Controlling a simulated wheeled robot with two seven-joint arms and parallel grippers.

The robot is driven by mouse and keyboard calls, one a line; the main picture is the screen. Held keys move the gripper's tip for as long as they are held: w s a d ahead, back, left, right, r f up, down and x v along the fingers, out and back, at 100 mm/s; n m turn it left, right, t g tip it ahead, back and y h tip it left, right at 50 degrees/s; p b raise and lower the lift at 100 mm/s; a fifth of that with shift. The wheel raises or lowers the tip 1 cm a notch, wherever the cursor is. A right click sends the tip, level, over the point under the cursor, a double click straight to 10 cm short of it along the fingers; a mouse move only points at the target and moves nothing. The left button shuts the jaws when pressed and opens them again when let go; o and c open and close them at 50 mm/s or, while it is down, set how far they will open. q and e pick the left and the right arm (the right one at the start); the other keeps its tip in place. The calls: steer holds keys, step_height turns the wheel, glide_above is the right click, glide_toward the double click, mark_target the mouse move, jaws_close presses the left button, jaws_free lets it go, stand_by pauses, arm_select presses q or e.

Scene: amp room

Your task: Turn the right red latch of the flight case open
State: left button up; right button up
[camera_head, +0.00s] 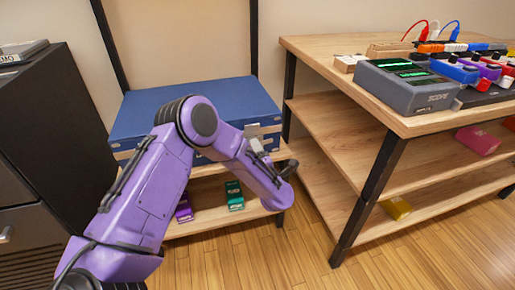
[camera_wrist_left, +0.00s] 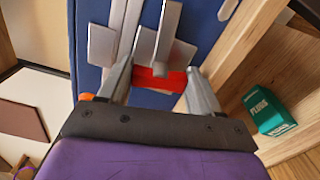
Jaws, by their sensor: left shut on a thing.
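The blue flight case (camera_head: 190,100) lies with its lid down on the wooden shelf unit in the head view. My left gripper (camera_head: 257,140) reaches its front right part. In the left wrist view, the red latch (camera_wrist_left: 160,78) sits between the two grey fingers of my left gripper (camera_wrist_left: 160,80), which is shut on it. Silver metal plates (camera_wrist_left: 157,47) of the latch fitting stand just beyond the fingers on the case's blue face. The gripper and wrist hide the red latch in the head view. My right gripper is not in view.
A wooden table (camera_head: 330,47) with a grey scope unit (camera_head: 407,88) stands at the right. A dark cabinet (camera_head: 50,125) stands at the left. Open wooden floor lies in front.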

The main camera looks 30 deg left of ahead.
arm_select(q)
steer(key=shift+f+m+p, duration=0.1)
steer(key=shift+m+p, duration=0.4)
steer(key=shift+m, duration=0.6)
steer(key=o, duration=1.1)
steer(key=shift+c, duration=0.2)
steer(key=shift+d, duration=0.1)
steer(key=p+v, duration=0.1)
steer(key=v, duration=0.9)
steer(key=shift+s+d+p, duration=0.15)
steer(key=shift+d+p, duration=0.05)
steer(key=shift+p, duration=0.15)
